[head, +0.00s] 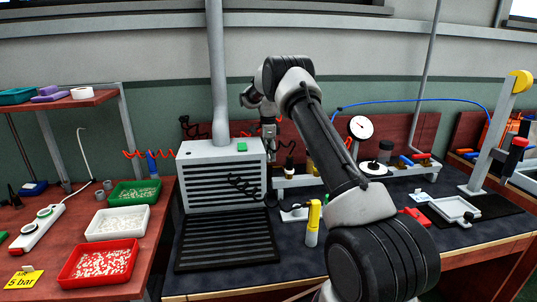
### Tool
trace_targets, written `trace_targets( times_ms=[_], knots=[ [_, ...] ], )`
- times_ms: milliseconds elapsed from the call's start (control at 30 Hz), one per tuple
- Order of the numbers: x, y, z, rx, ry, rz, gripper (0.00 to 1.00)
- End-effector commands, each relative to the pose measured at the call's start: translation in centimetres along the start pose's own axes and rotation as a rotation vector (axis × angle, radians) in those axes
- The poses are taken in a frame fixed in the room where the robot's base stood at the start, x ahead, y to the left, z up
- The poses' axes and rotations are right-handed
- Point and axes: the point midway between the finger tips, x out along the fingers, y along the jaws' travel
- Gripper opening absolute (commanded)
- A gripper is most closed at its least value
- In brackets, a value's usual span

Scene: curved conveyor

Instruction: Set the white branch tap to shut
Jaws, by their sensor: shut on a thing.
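A pale manifold bar (293,182) with several small taps lies along the back of the dark bench, right of the grey ventilated box. My gripper (270,152) points down at the bar's left end, close beside the box. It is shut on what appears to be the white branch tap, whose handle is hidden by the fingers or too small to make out. A black-topped tap (289,163) stands just right of my gripper. My arm covers the middle of the bar, so the angle of the white tap cannot be seen.
The grey box (228,180) with its duct stands close left of my gripper. A round dial gauge (361,127) stands behind my arm to the right. A yellow-and-white bottle (313,222) stands in front. Parts trays (112,222) sit on the left bench.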

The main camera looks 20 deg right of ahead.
Motion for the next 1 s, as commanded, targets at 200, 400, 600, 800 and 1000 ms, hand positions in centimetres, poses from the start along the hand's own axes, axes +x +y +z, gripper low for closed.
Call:
trace_targets(
  times_ms=[200,400,600,800,1000],
  knots=[
    [0.0,0.0,0.1,0.018,-0.001,-0.001,0.4],
    [0.0,0.0,0.1,0.017,-0.001,-0.001,0.86],
    [0.0,0.0,0.1,0.017,-0.001,0.0,0.86],
    [-0.5,-0.1,0.1,0.016,-0.001,-0.002,0.86],
    [-3.8,-0.1,0.1,0.016,-0.001,-0.004,0.86]
  ],
)
